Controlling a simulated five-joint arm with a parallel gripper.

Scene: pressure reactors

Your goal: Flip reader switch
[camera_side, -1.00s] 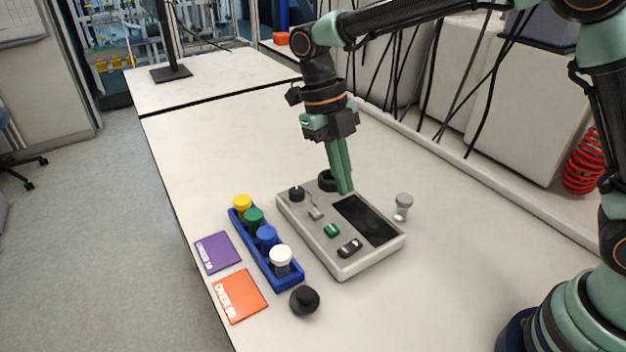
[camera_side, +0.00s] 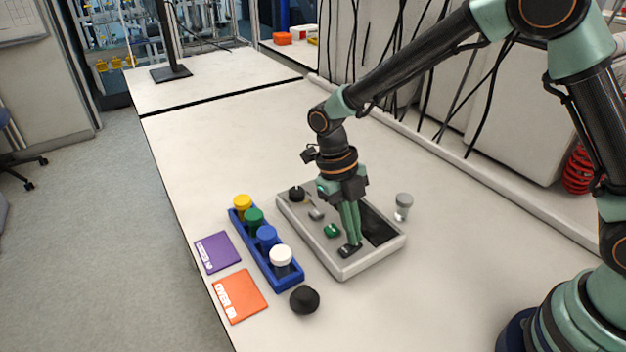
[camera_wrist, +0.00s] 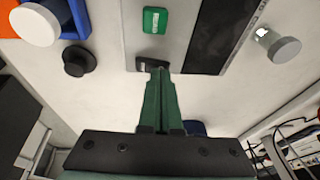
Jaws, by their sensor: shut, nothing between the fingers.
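In the wrist view the fingertips (camera_wrist: 157,72) partly cover the black switch (camera_wrist: 142,64), and the green button (camera_wrist: 155,20) lies beyond. I cannot tell whether the tips touch the switch or which way it is tipped.
A blue rack (camera_side: 288,277) holds yellow, green, blue and white-capped vials left of the reader. A purple card (camera_side: 217,252), an orange card (camera_side: 240,296) and a black round piece (camera_side: 304,299) lie nearby. A clear grey-capped vial (camera_side: 403,206) stands to the right.

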